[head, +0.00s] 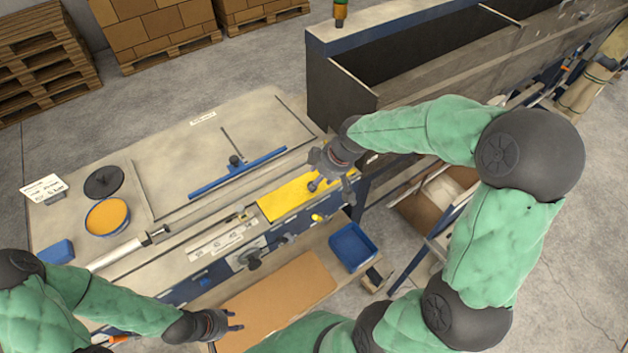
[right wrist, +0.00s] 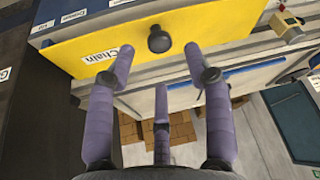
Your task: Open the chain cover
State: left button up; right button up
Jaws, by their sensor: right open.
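The yellow chain cover (head: 285,203) lies flat on the machine's front edge in the head view and looks shut. In the right wrist view the cover (right wrist: 215,22) carries a white "Chain" label and a dark round knob (right wrist: 159,39). My right gripper (head: 332,188) is over the cover's right end, partly hiding it. In the right wrist view its purple fingers (right wrist: 157,58) are spread, with the knob just beyond and between their tips, apparently not gripped. My left gripper (head: 236,320) is open and empty above the brown board at the lower left.
A blue tray (head: 351,247) and a brown board (head: 280,298) sit on the lower shelf in front of the machine. A blue bar handle (head: 237,172) lies on the tabletop behind the cover. A dark-walled bin (head: 345,92) stands at the back right.

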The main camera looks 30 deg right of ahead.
jog(key=shift+x, duration=2.35)
jog(key=shift+s+r, duration=0.1)
grip_shut()
